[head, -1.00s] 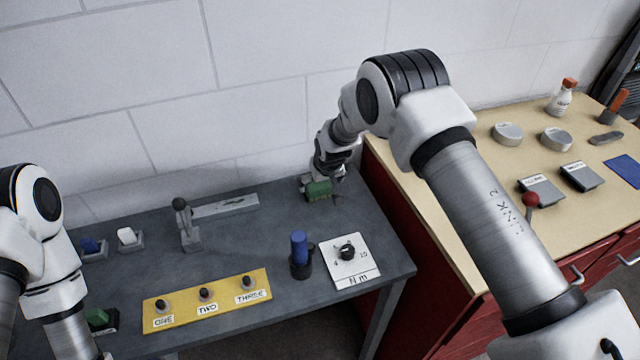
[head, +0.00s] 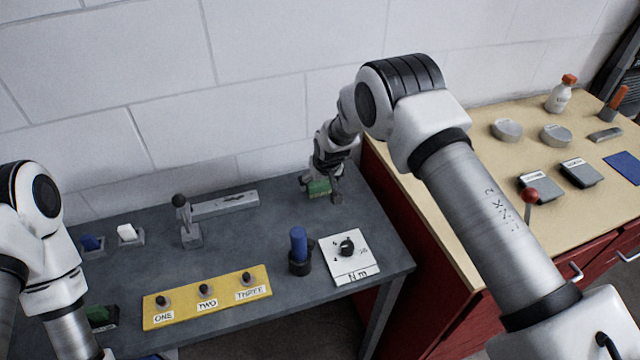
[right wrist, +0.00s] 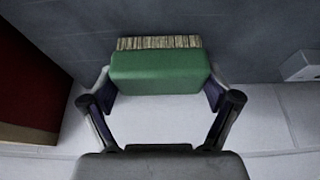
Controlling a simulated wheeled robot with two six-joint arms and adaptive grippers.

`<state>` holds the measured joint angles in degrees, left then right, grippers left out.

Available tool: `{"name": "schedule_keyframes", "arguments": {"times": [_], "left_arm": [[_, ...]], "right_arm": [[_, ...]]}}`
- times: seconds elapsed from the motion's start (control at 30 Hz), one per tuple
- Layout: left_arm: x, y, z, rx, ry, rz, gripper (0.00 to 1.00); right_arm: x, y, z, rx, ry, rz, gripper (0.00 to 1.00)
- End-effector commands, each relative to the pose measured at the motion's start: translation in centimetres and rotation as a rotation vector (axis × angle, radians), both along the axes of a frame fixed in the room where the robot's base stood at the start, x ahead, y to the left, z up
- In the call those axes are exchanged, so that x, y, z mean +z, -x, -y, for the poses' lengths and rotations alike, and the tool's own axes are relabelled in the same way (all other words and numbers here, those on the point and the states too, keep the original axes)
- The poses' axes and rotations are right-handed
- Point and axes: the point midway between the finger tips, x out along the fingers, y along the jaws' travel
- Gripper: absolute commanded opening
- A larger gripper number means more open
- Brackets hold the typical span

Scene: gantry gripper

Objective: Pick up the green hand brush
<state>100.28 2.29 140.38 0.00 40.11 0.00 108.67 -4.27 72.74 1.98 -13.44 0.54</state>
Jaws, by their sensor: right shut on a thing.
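The green hand brush (head: 319,187) is at the back right of the grey table, by the wall. My right gripper (head: 322,184) is over it, with a finger on either side. In the right wrist view the brush (right wrist: 160,73) shows as a green block with pale bristles along its far edge. There the right gripper's fingers (right wrist: 160,92) are shut on its two sides. I cannot tell whether the brush touches the table. My left arm shows at the left edge, but its gripper is out of view.
The grey table (head: 240,245) holds a lever (head: 187,222), a yellow panel with knobs (head: 207,296), a blue-handled tool in a black holder (head: 299,250) and a white dial plate (head: 348,258). A red cabinet (head: 420,235) with a tan top stands close at the right.

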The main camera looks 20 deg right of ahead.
Motion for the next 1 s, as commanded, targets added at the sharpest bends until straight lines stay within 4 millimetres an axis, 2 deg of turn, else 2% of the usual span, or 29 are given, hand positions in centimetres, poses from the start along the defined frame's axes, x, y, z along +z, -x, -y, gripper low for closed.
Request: {"name": "schedule_keyframes", "arguments": {"times": [0.03, 0.33, 0.37, 0.57, 0.67, 0.83, 1.0], "left_arm": [[-0.9, 0.0, 0.0, 0.0, 0.0, 0.0, 0.4], [-3.7, 0.0, 0.0, 0.0, 0.0, 0.0, 0.4], [-3.9, 0.0, 0.0, 0.0, 0.0, 0.0, 0.4], [-5.4, 0.0, 0.0, 0.0, 0.0, 0.0, 0.4], [-6.9, 0.0, 0.0, 0.0, 0.0, 0.0, 0.4], [-11.8, 0.0, 0.0, 0.0, 0.0, 0.0, 0.4], [-14.6, 0.0, 0.0, 0.0, 0.0, -0.001, 0.4]], "right_arm": [[0.1, 0.1, 0.0, 0.0, 0.0, 0.002, 0.51], [6.1, 0.0, 0.0, 0.0, 0.0, 0.006, 0.51], [6.2, 0.5, 0.0, 0.0, 0.0, 0.001, 0.51], [6.0, 5.0, 0.2, -0.001, 0.0, 0.0, 0.51], [5.7, 8.1, 0.3, -0.002, -0.001, 0.0, 0.51], [5.0, 13.7, 0.5, -0.002, 0.001, 0.005, 0.51], [5.6, 17.8, 0.6, 0.0, 0.001, 0.005, 0.51]]}}
